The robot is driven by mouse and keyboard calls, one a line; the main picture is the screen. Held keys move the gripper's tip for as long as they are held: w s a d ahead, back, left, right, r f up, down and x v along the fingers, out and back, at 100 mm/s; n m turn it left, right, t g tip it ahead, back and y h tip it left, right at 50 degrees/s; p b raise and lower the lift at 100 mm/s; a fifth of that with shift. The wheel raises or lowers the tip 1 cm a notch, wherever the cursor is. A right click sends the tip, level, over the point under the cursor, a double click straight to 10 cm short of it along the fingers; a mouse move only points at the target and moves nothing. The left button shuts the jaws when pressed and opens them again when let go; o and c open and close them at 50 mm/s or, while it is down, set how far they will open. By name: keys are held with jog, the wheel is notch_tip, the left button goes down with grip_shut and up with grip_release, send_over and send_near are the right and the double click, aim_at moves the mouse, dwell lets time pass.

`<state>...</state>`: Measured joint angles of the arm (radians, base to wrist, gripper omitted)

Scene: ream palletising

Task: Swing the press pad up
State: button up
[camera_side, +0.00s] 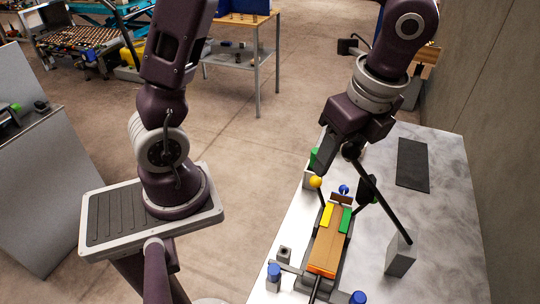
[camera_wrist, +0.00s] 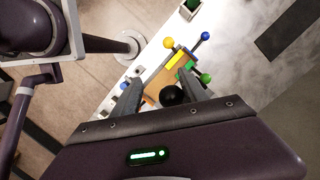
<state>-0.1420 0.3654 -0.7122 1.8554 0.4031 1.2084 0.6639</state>
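In the side view a black lever rod (camera_side: 390,219) slants up from a grey block (camera_side: 400,260) on the table to a black ball knob (camera_side: 350,150). A dark piece (camera_side: 368,188), likely the press pad, sits on the rod, raised clear of the brown ream (camera_side: 327,243). My gripper (camera_side: 335,158) is at the knob, at the rod's upper end. In the wrist view the knob (camera_wrist: 171,95) shows between the two fingers of my gripper (camera_wrist: 158,88). The fingers stand wide apart, with a gap on the left finger's side. The knob partly hides the ream.
A yellow block (camera_side: 327,215) and a green block (camera_side: 346,220) lie on the ream. Yellow (camera_side: 316,181) and blue (camera_side: 343,189) ball knobs stand at its far end. Blue-topped posts (camera_side: 273,272) flank the near end. A dark mat (camera_side: 412,165) lies at the back right.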

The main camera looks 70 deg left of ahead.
jog(key=s+a+f+t+h, duration=0.1)
jog(key=s+a+f, duration=0.15)
jog(key=f, duration=0.35)
jog(key=s+a+f+t+h, duration=0.1)
jog(key=s+a+f, duration=0.15)
jog(key=f, duration=0.35)
jog(key=s+a+r+n+t, duration=0.15)
jog(key=s+r+n, duration=0.25)
jog(key=r+n, duration=0.5)
jog(key=s+a+r+n+t, duration=0.1)
jog(key=s+r+n+t, duration=0.2)
jog(key=r+n, duration=0.55)
jog(key=w+a+f+n+g+h, duration=0.2)
jog(key=f+n+g+h, duration=0.2)
jog(key=f+h, duration=0.2)
jog(key=w+a+f+n+g+h, duration=0.2)
jog(key=f+n+g+h, duration=0.2)
jog(key=f+h, duration=0.3)
jog(key=shift+w+h, duration=0.25)
jog(key=shift+h, duration=0.95)
